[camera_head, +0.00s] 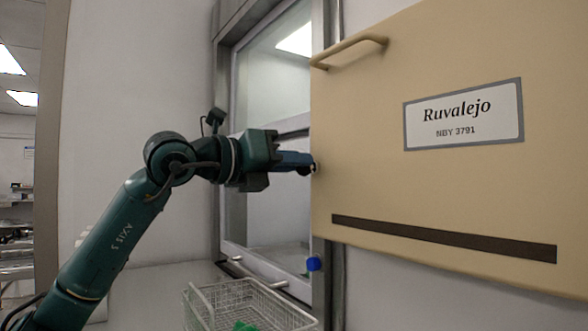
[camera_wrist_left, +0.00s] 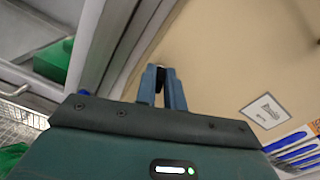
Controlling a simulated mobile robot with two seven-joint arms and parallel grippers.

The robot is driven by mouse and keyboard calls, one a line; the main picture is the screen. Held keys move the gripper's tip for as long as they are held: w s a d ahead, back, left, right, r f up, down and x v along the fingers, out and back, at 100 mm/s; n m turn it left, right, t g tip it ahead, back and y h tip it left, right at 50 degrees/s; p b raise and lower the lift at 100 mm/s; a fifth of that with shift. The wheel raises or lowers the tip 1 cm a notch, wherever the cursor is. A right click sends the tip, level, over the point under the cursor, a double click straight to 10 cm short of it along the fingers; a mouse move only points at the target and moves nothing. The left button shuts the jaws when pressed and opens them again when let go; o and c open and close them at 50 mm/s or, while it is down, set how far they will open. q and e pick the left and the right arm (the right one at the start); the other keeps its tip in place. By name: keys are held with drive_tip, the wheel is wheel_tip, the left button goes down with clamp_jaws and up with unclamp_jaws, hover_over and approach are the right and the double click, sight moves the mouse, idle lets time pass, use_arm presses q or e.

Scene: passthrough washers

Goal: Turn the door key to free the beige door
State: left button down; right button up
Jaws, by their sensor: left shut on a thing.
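The beige door (camera_head: 440,190) fills the right of the head view, with a label reading "Ruvalejo NBY 3791" (camera_head: 463,114), a handle bar (camera_head: 350,48) at its top left and a dark strip low down. It also fills the upper right of the wrist view (camera_wrist_left: 235,60). My left gripper (camera_head: 306,164) reaches from the left to the door's left edge. Its blue fingers (camera_wrist_left: 163,80) are shut on the door key (camera_head: 314,168), a small dark and light piece at their tips, mostly hidden by them. The key's angle cannot be told. My right gripper is out of view.
A metal-framed glass window (camera_head: 270,110) stands behind my left gripper. A wire basket (camera_head: 245,303) holding something green stands below. A blue knob (camera_head: 313,264) is under the door's left edge. In the wrist view, a green box (camera_wrist_left: 52,62) shows at left and blue bars (camera_wrist_left: 292,150) at right.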

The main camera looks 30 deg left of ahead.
use_arm(q)
drive_tip(key=n, duration=0.4)
drive_tip(key=n+b, duration=0.1)
drive_tip(key=n, duration=0.4)
drive_tip(key=n+b, duration=0.1)
drive_tip(key=n, duration=0.3)
drive_tip(key=shift+w+a+f, duration=0.1)
drive_tip(key=shift+a+f, duration=0.2)
drive_tip(key=shift+f, duration=0.05)
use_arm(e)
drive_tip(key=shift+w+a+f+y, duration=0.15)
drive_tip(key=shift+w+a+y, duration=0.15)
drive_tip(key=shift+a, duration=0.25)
use_arm(q)
drive_tip(key=shift+n, duration=0.5)
drive_tip(key=c, duration=1.5)
unclamp_jaws()
drive_tip(key=shift+c, duration=0.2)
drive_tip(key=b+v, duration=0.3)
drive_tip(key=v, duration=1)
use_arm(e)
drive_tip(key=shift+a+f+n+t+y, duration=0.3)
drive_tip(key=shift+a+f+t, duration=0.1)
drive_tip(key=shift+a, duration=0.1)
